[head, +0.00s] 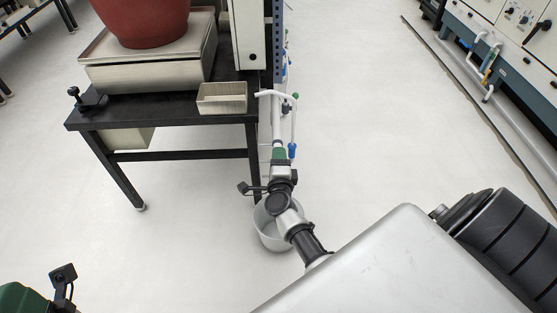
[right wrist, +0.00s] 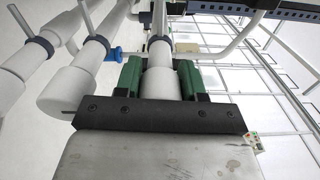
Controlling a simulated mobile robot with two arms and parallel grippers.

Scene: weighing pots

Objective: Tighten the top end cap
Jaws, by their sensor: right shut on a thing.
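The end cap (right wrist: 160,84) is a short white cylinder on the end of a white pipe (right wrist: 160,22) in the right wrist view. My right gripper (right wrist: 159,82) is shut on it, with one green finger on each side. In the head view my right gripper (head: 279,154) is at the white pipework (head: 277,118) beside the table's right end; the cap is mostly hidden there. Part of my left gripper (head: 20,298) shows at the bottom left corner, cut off by the frame edge, so its opening is not visible.
A black table (head: 175,107) carries a scale (head: 150,68) with a red pot (head: 142,20) and a small beige tray (head: 222,98). A pale bucket (head: 270,232) stands on the floor below my right gripper. Other capped white pipes (right wrist: 75,85) run close to the left in the wrist view.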

